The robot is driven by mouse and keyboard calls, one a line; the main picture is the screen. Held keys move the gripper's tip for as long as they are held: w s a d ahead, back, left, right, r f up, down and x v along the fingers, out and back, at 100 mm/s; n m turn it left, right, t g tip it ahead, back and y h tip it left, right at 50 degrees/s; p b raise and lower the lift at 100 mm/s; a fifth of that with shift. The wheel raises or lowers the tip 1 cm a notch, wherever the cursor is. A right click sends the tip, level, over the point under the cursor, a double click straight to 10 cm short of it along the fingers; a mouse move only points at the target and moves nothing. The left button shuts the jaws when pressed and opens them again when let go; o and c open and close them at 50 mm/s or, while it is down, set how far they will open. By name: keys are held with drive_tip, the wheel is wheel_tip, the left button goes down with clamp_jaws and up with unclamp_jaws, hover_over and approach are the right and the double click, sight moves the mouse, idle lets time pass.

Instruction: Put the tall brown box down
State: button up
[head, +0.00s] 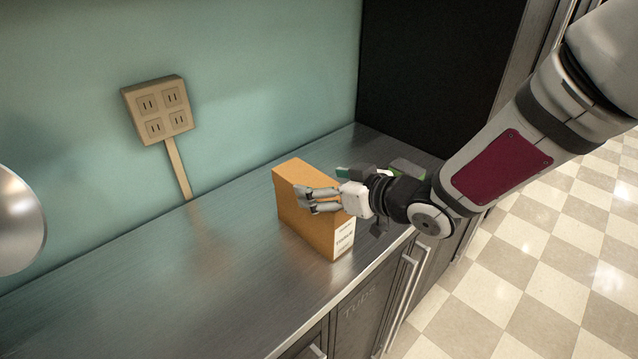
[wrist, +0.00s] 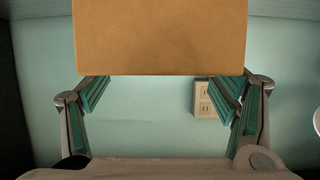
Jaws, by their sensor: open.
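The tall brown box (head: 302,215) stands on the metal counter (head: 190,275), with a white label on its right end. My gripper (head: 305,199) is at the box's near upper side in the head view. In the wrist view the box (wrist: 160,38) fills the top middle, and the fingers of my gripper (wrist: 164,92) are spread to either side of it. The gripper is open. The box's underside and its contact with the counter are partly hard to make out, but it looks upright.
A green and dark object (head: 407,168) lies behind my wrist on the counter. A dark cabinet (head: 435,70) stands at the counter's far end. A wall outlet (head: 158,110) is at the left. The counter left of the box is clear.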

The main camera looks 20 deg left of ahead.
drive_tip(key=v, duration=1)
drive_tip(key=shift+w+d+r, duration=0.1)
drive_tip(key=w+d+r+m+t+h, duration=0.15)
drive_tip(key=d+h, duration=0.25)
drive_tip(key=d, duration=0.4)
drive_tip(key=d+r+m+t+h, duration=0.2)
drive_tip(key=d+r+m+h, duration=0.1)
drive_tip(key=d, duration=0.4)
drive_tip(key=w+d+r+m+t+h, duration=0.1)
drive_tip(key=d+r+m+h, duration=0.25)
drive_tip(key=d, duration=0.45)
drive_tip(key=s+d+m+g+h, duration=0.1)
drive_tip(key=s+d, duration=0.3)
drive_tip(key=s, duration=0.6)
drive_tip(key=s+d+m+g+h, duration=0.1)
drive_tip(key=s+d+m+g, duration=0.2)
drive_tip(key=s, duration=0.7)
drive_tip(key=shift+d+r+m+g, duration=0.15)
drive_tip(key=shift+d+m+g, duration=0.25)
drive_tip(key=shift+m, duration=0.3)
